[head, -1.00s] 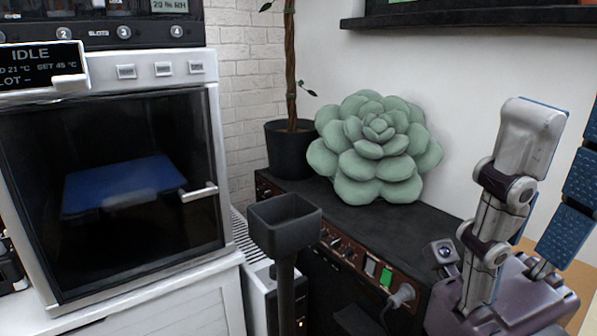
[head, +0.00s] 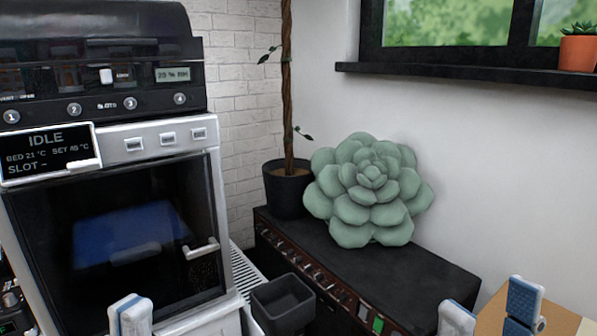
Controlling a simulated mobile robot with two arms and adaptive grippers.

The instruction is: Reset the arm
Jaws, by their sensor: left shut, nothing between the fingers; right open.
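My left gripper (head: 130,314) shows only its white and blue fingertips at the bottom left edge of the head view, in front of the printer-like machine. They are together, with nothing seen between them. My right gripper (head: 490,312) shows two separated fingertips at the bottom right, one white with blue and one mostly blue.
A machine with an IDLE display (head: 47,152) and closed dark glass door (head: 115,235) stands left. A dark open bin (head: 283,304) is low in the middle. A black cabinet (head: 335,262) carries a green succulent-shaped cushion (head: 368,190) and a potted plant (head: 288,188). A windowsill (head: 450,74) crosses the upper right.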

